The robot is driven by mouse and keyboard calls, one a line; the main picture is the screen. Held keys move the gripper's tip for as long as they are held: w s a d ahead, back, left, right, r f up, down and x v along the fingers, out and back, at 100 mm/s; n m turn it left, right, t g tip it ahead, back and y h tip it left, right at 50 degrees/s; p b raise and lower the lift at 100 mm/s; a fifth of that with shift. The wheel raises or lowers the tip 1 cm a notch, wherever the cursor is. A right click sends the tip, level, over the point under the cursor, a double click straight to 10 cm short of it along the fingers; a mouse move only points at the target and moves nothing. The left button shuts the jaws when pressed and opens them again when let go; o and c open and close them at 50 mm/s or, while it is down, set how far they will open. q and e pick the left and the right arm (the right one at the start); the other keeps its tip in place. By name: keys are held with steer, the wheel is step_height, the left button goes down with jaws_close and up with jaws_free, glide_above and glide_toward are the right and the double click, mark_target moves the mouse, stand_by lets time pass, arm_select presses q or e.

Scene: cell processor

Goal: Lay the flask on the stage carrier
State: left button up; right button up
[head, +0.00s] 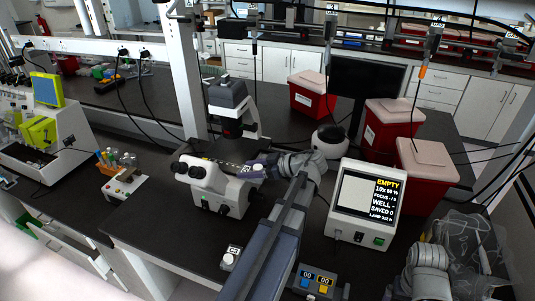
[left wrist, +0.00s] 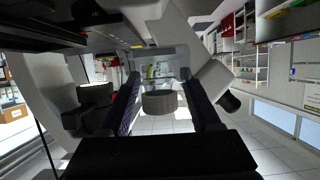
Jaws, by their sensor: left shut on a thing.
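My left gripper (head: 246,169) reaches in from the right at the microscope (head: 228,150), level with its stage. In the left wrist view its two dark fingers (left wrist: 160,104) stand on either side of a grey, rounded piece (left wrist: 158,102), which I take to be part of the flask; the gripper is shut on it. My right gripper does not show.
A monitor box (head: 367,206) reading EMPTY stands right of the microscope. Red bins (head: 425,180) stand behind it. A small tube rack (head: 120,167) is to the left. A button box (head: 317,283) sits at the front. The dark bench (head: 165,225) is clear left of the microscope.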

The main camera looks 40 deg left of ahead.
arm_select(q)
steer(key=w+a, duration=0.1)
steer(key=w, duration=0.3)
steer(key=w+a, duration=0.2)
steer(key=w, duration=0.3)
steer(key=w+a, duration=0.1)
steer(key=w, duration=0.4)
steer(key=shift+a, duration=0.2)
steer(key=f+b, duration=0.3)
steer(key=shift+w+a+f+b, duration=0.15)
steer(key=shift+w+f+b, duration=0.25)
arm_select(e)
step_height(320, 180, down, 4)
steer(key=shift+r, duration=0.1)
arm_select(q)
steer(key=shift+r, duration=0.15)
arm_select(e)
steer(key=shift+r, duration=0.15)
arm_select(q)
steer(key=o, duration=1.4)
